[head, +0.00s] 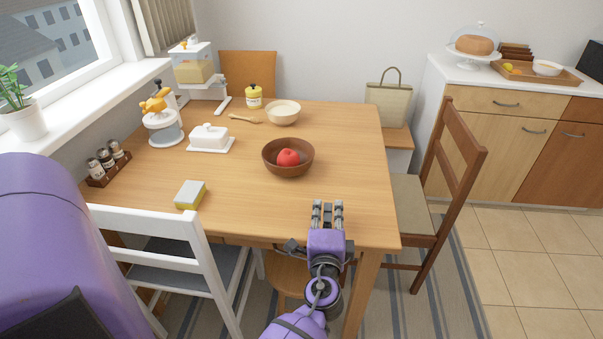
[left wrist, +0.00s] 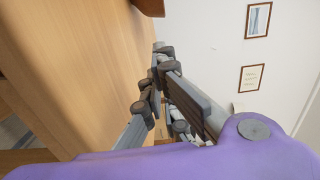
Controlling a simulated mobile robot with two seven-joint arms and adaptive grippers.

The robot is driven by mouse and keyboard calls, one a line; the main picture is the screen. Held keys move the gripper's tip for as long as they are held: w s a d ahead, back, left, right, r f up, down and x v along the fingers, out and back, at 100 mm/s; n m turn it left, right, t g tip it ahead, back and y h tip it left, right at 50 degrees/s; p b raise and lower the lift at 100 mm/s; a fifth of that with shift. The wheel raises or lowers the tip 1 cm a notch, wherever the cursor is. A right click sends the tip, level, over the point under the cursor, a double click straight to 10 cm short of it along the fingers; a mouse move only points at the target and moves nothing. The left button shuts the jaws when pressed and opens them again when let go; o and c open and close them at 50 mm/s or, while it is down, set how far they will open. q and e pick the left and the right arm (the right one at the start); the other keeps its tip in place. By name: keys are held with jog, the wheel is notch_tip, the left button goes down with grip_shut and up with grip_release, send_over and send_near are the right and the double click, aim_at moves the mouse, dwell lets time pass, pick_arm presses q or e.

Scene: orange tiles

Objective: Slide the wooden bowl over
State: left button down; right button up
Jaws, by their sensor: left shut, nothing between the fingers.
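The brown wooden bowl (head: 275,166) stands upright on the wooden table, right of its middle, with a red apple (head: 288,157) inside. In the left wrist view, a brown edge of the bowl (left wrist: 150,6) shows at the top. My left gripper (head: 327,209) is over the table's front edge, nearer to me than the bowl and a little to its right. Its fingers point toward the back of the table. It is shut and empty, apart from the bowl; it also shows in the left wrist view (left wrist: 155,85). My right gripper is not in view.
A yellow sponge (head: 190,195) lies front left on the table (head: 350,150). A butter dish (head: 210,139) and a cream bowl (head: 283,112) stand farther back. The table is clear right of the wooden bowl. Chairs stand at the front left (head: 155,225) and right (head: 455,160).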

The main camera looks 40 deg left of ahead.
pick_arm(q)
jog(key=shift+s+a, duration=0.1)
jog(key=shift+a, duration=0.35)
jog(key=p+x, duration=0.1)
jog(key=x, duration=0.8)
jog(key=shift+a+r, duration=0.1)
jog(key=a, duration=0.1)
jog(key=w+a, duration=0.1)
jog(key=a, duration=0.1)
jog(key=shift+a+p, duration=0.2)
jog(key=shift+p, duration=0.15)
jog(key=shift+w+a, duration=0.1)
jog(key=shift+a, duration=0.35)
